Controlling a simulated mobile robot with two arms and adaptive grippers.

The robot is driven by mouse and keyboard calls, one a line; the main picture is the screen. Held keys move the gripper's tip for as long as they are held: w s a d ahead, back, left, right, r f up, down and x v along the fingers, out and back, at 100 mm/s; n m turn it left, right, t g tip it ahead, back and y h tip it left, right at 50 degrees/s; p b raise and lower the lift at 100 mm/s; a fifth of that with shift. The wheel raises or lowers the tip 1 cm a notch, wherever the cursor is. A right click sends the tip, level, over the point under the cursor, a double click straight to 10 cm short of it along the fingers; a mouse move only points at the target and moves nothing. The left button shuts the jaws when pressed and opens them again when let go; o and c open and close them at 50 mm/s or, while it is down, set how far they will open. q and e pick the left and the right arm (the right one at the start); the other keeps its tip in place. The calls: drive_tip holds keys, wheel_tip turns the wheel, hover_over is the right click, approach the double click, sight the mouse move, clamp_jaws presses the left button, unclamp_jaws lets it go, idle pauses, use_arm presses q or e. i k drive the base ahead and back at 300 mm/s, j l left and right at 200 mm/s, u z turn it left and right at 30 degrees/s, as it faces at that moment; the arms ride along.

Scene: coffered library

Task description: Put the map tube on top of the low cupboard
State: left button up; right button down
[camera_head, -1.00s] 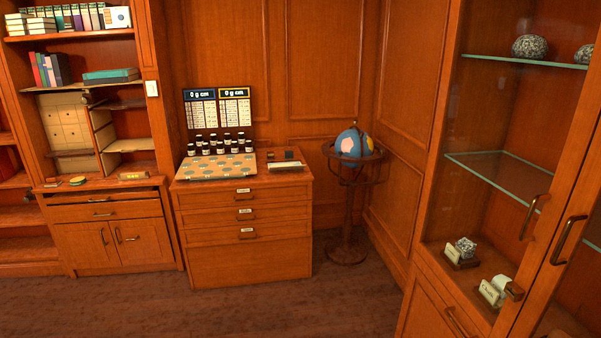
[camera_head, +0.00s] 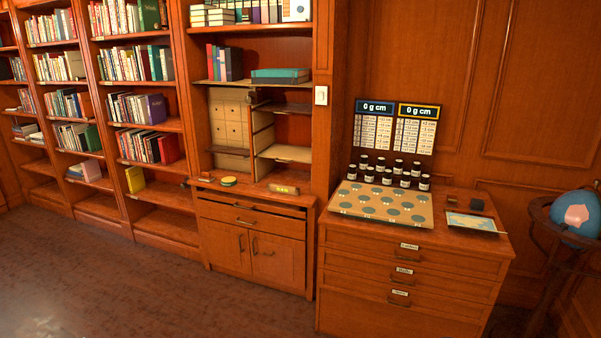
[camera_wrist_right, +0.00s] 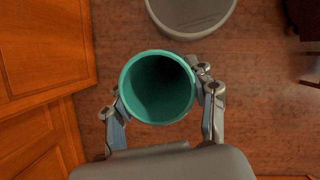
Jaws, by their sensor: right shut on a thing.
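In the right wrist view my right gripper (camera_wrist_right: 160,92) is shut on a teal, open-ended tube (camera_wrist_right: 183,110), which looks like the map tube. One finger is at each side of it, and its dark open mouth faces the camera. In the head view a low two-door cupboard (camera_head: 251,252) stands under a pull-out shelf, built into the bookcase; I cannot tell whether it is the low cupboard meant. No gripper shows in the head view, and my left gripper is in neither view.
A drawer chest (camera_head: 415,262) carries a tray of discs (camera_head: 383,205), several dark jars and a small picture card (camera_head: 470,222). A globe (camera_head: 577,217) stands at right. Bookshelves (camera_head: 95,110) line the left; floor before them is clear. A pale round bin-like rim (camera_wrist_right: 190,32) shows beyond the tube.

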sight(250, 188)
drive_tip(key=i+u, duration=0.25)
drive_tip(key=i, duration=0.4)
drive_tip(key=i+u, duration=0.2)
drive_tip(key=i, duration=0.4)
drive_tip(key=i+l+u, duration=0.25)
drive_tip(key=i, duration=0.35)
drive_tip(key=i+j+z, duration=0.15)
drive_tip(key=i+j, duration=0.2)
drive_tip(key=i, duration=0.3)
drive_tip(key=i+j+z, duration=0.15)
drive_tip(key=i+j, duration=0.3)
drive_tip(key=i, duration=0.2)
drive_tip(key=i+j+z, duration=0.15)
drive_tip(key=i+j, duration=0.3)
drive_tip(key=i, duration=0.15)
